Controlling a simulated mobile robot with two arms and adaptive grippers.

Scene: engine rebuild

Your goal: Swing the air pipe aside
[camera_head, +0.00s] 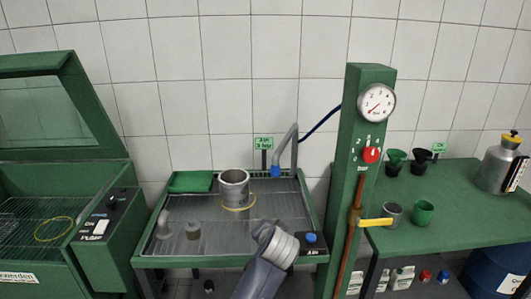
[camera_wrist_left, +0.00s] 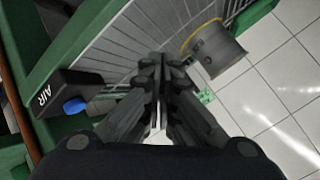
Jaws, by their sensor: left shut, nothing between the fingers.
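The air pipe (camera_head: 288,145) is a grey bent tube with a blue end piece, standing at the back right of the washing tray (camera_head: 310,215). A dark blue hose runs from it up to the green post. My left arm comes in from the bottom in the head view, its pale grey wrist end over the tray's front right, in front of the pipe and apart from it in the picture. In the left wrist view my left gripper (camera_wrist_left: 160,62) has its dark fingers together and empty. I cannot make out the pipe in that view. My right gripper is not in view.
A metal cylinder (camera_head: 233,188) stands in the tray, also seen in the wrist view (camera_wrist_left: 216,48). A black AIR box (camera_head: 311,242) with a blue button sits at the front right. The green post (camera_head: 350,200) carries a gauge, red knob and yellow lever (camera_head: 375,222).

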